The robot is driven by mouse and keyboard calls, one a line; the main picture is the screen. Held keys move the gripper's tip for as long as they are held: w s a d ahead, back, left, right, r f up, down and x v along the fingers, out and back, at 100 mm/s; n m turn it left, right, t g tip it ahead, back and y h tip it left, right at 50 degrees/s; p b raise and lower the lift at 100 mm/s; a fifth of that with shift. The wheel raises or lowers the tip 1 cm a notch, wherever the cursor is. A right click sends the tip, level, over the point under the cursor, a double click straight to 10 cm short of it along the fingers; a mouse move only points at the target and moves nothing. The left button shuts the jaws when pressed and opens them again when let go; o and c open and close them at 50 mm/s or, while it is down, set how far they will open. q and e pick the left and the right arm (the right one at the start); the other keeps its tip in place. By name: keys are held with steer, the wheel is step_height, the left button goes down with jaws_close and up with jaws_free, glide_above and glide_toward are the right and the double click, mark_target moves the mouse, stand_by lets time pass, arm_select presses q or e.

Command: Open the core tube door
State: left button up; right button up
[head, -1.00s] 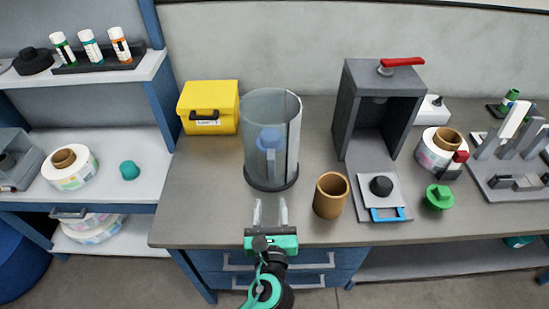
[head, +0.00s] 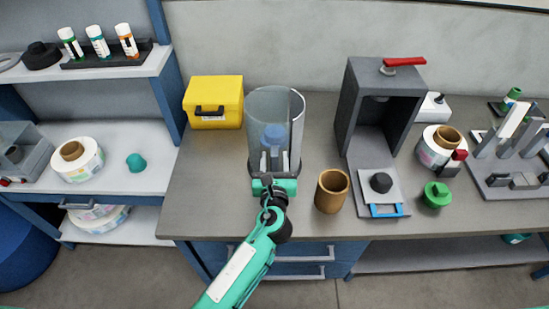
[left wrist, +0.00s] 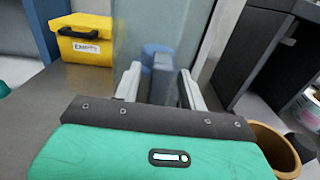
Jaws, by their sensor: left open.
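The core tube (head: 257,110) is a clear grey upright cylinder on a dark round base at the middle of the bench. My left gripper (head: 274,163) is open at the front of the tube. In the left wrist view its fingers (left wrist: 160,88) stand either side of the handle's lower part; contact is not clear. My right gripper is not in view.
A brown cup (head: 332,191) stands close to the right of my left gripper. A yellow box (head: 213,101) sits left of the tube. A dark grey press-like stand (head: 352,105) with a red lever is to the right. The bench left of the tube's front is clear.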

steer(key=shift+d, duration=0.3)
arm_select(q)
jaws_close()
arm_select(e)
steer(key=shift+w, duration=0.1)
arm_select(q)
steer(key=shift+a, duration=0.15)
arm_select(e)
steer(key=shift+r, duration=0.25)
